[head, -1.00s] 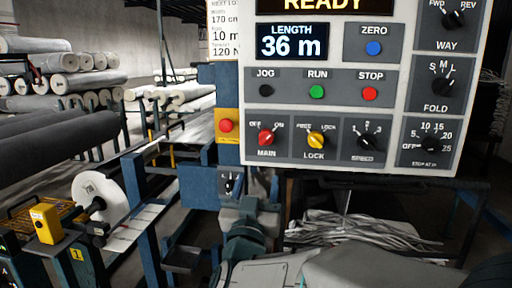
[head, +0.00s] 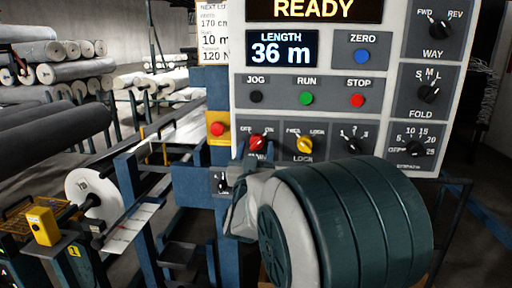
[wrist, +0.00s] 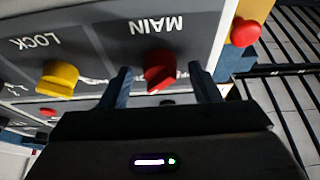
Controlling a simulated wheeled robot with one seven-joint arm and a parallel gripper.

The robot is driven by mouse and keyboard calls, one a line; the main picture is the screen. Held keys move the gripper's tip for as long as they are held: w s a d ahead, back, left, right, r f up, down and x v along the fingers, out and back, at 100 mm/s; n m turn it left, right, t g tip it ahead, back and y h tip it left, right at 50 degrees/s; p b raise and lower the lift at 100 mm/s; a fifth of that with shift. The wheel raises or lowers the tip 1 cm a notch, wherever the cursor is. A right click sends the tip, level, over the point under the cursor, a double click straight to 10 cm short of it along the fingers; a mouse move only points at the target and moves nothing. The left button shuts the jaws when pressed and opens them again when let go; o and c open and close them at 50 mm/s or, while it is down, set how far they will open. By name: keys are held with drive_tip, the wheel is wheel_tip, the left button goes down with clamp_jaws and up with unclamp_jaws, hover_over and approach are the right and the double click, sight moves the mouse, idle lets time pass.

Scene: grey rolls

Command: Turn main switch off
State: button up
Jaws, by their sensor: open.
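The main switch is a red rotary knob (head: 257,142) at the lower left of the control panel, with OFF and ON labels above it. I cannot tell clearly which label it points to. In the wrist view the panel is upside down and the red knob (wrist: 159,70) sits under the word MAIN. My gripper (wrist: 160,78) is open, with one blue-grey finger on each side of the knob and a gap visible by each finger. I cannot tell how deep the fingers reach. In the head view my arm hides most of my gripper and the MAIN label's surroundings.
The yellow LOCK knob (head: 304,145) is just right of the main switch. A red button on a yellow plate (head: 218,129) is to its left. RUN (head: 306,98) and STOP (head: 357,100) buttons are above. Fabric rolls (head: 62,75) and blue machine frames fill the left.

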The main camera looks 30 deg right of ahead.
drive_tip(key=shift+w+d+r, duration=0.1)
drive_tip(key=shift+w, duration=0.1)
drive_tip(key=c, duration=1)
